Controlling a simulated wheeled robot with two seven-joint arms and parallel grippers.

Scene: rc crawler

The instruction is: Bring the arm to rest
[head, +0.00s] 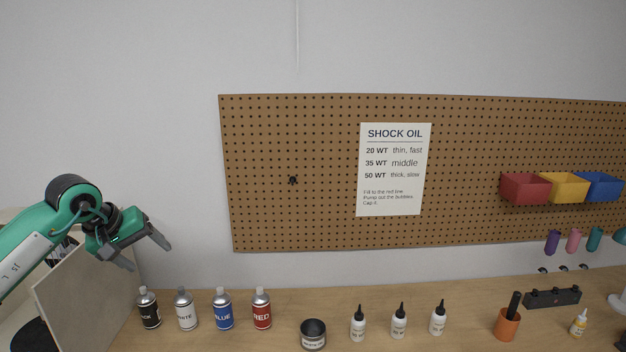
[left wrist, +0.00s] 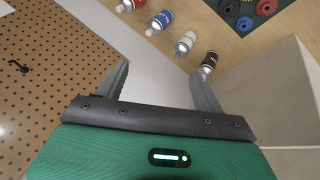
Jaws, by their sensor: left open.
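My left arm comes in from the left in the head view, with its green gripper (head: 146,252) raised above the bench's left end. Its two grey fingers are spread apart with nothing between them. In the left wrist view the same gripper (left wrist: 162,88) is open and empty, with the wall behind the gap. The black spray can (head: 148,308) stands on the bench below and slightly right of the gripper, apart from it; it also shows in the left wrist view (left wrist: 208,64) close to one fingertip in the picture. My right gripper is in neither view.
A grey-beige panel (head: 88,300) stands at the left below the arm. White (head: 186,310), blue (head: 223,310) and red (head: 262,310) cans, a dark jar (head: 313,335) and dropper bottles (head: 399,322) line the bench. A pegboard (head: 300,225) is behind. Gears (left wrist: 245,22) lie on the bench.

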